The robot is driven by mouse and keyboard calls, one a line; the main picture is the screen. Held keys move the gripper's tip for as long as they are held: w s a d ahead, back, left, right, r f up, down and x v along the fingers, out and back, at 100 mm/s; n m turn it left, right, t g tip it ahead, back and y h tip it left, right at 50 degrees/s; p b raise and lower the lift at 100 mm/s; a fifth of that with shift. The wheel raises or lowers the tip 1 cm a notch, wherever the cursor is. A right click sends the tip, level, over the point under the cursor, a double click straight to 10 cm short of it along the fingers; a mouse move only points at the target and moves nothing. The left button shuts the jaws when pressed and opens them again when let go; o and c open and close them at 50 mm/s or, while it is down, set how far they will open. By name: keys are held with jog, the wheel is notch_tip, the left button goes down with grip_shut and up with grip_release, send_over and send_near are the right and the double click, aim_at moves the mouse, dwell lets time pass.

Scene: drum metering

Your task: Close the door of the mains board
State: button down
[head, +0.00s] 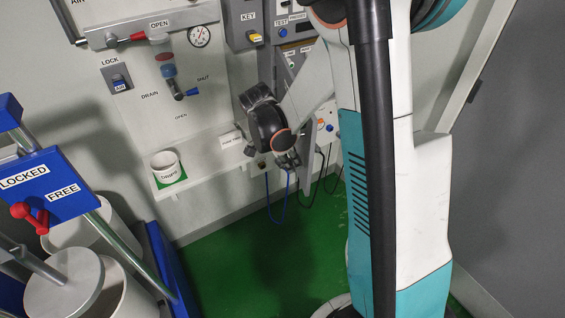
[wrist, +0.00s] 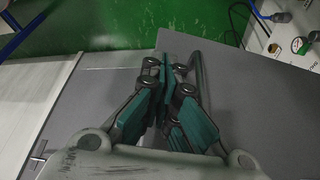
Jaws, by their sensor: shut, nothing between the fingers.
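The mains board shows as a pale panel with coloured knobs in the head view (head: 325,127), behind and right of my gripper. Part of it, with a blue plug and knobs, is at the top right of the wrist view (wrist: 295,35). Its grey door (head: 307,146) stands open, swung out from the board. In the wrist view the door (wrist: 250,95) is a broad grey sheet beside and under my gripper. My gripper (head: 289,163) is shut and empty, close to the door. The fingertips (wrist: 166,62) are together; I cannot tell whether they touch the door.
Blue and black cables (head: 280,205) hang below the board. A small shelf (head: 210,168) with a white cup (head: 167,167) is on the wall to the left. A blue drum stand (head: 50,180) is at far left. Green floor (head: 240,260) is clear between them.

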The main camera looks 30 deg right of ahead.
jog(key=shift+s+d, duration=0.1)
jog(key=shift+d, duration=0.3)
jog(key=shift+d, duration=0.1)
